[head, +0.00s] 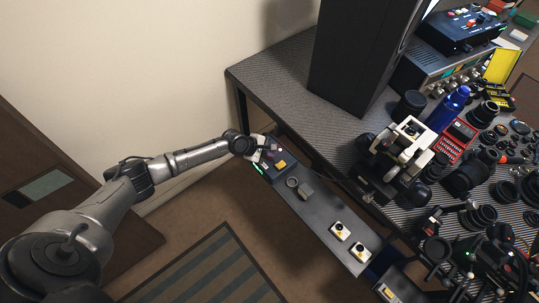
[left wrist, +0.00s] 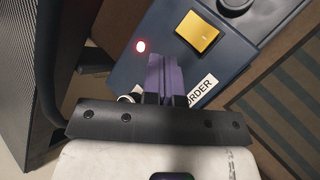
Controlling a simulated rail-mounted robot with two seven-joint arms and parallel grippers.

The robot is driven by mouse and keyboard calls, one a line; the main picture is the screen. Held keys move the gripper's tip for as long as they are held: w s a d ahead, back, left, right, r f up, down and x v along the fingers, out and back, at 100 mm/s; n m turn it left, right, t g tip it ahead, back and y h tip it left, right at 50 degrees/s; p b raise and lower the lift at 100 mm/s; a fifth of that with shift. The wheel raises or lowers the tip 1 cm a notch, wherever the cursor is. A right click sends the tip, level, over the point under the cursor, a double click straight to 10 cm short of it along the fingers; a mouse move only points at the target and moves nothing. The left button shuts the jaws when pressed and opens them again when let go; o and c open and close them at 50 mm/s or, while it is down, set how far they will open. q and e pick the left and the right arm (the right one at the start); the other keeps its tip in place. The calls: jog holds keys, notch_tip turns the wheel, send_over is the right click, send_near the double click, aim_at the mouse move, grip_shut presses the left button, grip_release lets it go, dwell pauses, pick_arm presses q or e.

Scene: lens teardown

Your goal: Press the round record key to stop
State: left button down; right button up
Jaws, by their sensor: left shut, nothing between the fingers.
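The recorder (head: 283,172) is a dark blue box at the far left end of a narrow grey shelf. My left gripper (head: 263,153) is at the recorder. In the left wrist view my left gripper (left wrist: 166,97) is shut with nothing held, its purple fingertips over the recorder's face. I cannot tell whether they touch it. No round record key is clearly visible; the fingers cover part of the face.
The grey shelf (head: 315,205) also carries a small round and a grey item, and two white boxes (head: 349,240) with yellow keys. Beside it, the patterned table (head: 285,68) holds a tall black box (head: 350,45), a blue bottle (head: 448,108) and many lenses.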

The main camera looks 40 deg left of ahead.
pick_arm(q)
jog(key=shift+f, duration=0.3)
dwell(0.4)
jog(key=shift+r, duration=0.1)
jog(key=shift+r+p, duration=0.7)
jog(key=shift+p, duration=0.25)
jog(key=shift+r, duration=0.1)
notch_tip(320, 180, up, 6)
jog(key=p, duration=0.6)
jog(key=shift+p, duration=0.4)
